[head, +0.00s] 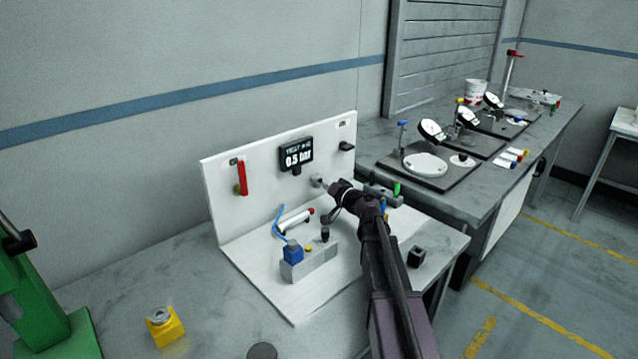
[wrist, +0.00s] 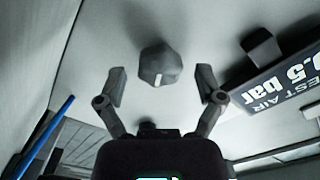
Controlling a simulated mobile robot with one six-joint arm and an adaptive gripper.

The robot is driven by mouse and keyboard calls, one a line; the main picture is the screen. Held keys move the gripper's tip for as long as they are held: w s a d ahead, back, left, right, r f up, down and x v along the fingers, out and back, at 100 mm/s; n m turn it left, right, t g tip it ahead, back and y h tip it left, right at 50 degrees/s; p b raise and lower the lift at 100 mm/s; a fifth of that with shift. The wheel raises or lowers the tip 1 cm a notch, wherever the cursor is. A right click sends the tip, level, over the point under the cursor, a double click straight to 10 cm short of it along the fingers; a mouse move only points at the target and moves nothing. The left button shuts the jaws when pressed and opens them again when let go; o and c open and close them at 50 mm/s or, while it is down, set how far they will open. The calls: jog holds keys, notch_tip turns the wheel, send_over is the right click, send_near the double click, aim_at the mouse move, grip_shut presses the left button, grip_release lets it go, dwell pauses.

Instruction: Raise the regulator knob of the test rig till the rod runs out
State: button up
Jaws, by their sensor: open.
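The regulator knob (wrist: 160,66) is a dark grey faceted knob with a white mark, on the white upright panel of the test rig (head: 222,185). In the wrist view my gripper (wrist: 162,76) is open, with one finger on each side of the knob and a gap on both sides. In the head view my gripper (head: 330,187) points at the panel below the display (head: 297,156), which reads 0.5 bar. A white cylinder with a red end (head: 295,221) lies on the rig's base; I cannot make out its rod.
A red lever (head: 242,178) is on the panel's left. A grey block with a blue part (head: 293,252) stands on the base. A yellow block (head: 164,327) and a green press (head: 35,305) are at the lower left. Gauges (head: 431,131) stand on the bench behind.

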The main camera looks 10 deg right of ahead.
jog(key=shift+w+a, duration=0.25)
jog(key=shift+w, duration=0.3)
jog(key=c, duration=1.2)
jog(key=shift+o, duration=0.2)
jog(key=shift+m, duration=1.6)
jog(key=o, duration=1.2)
jog(key=shift+a, duration=0.1)
jog(key=shift+c, duration=0.2)
